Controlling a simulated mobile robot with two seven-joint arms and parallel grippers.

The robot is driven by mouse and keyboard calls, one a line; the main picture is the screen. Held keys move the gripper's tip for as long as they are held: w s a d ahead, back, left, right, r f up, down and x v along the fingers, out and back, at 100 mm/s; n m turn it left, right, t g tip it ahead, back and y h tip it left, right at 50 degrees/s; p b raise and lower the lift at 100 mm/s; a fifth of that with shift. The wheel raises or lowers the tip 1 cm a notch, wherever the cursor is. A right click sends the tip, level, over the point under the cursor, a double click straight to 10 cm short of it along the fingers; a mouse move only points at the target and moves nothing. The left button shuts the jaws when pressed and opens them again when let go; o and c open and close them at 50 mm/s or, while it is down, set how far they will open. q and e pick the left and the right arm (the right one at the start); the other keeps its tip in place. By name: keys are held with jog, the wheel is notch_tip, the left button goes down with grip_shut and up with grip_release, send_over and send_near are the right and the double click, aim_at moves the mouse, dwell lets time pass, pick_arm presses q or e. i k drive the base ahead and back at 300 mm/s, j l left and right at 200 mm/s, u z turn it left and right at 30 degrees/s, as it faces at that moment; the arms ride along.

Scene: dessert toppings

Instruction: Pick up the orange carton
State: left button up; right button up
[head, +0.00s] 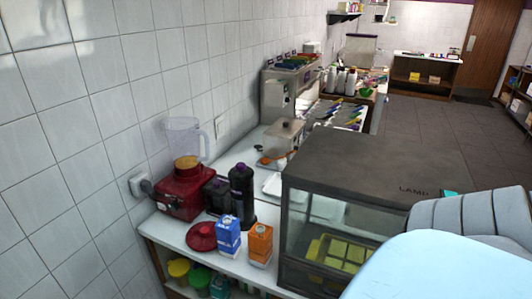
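The orange carton (260,245) stands upright on the white counter (178,232), near its front edge. It has a white gable top. A blue and white carton (228,235) stands upright just to its left. The glass display case (300,223) is close to its right. The front of the orange carton is unobstructed in the head view. Neither of my grippers is in view.
A red lid-like object (201,236), a black bottle (241,193) and a red blender (183,190) stand left of and behind the cartons. Shelves below hold colored containers (179,270). A pale blue and grey shape fills the lower right, covering part of the case.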

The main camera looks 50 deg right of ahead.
aim_at(260, 237)
jog(key=j+z, duration=0.1)
jog(key=z, duration=0.7)
jog(key=j+z, duration=0.15)
jog(key=z, duration=0.25)
jog(key=k+z, duration=0.1)
jog(key=z, duration=0.3)
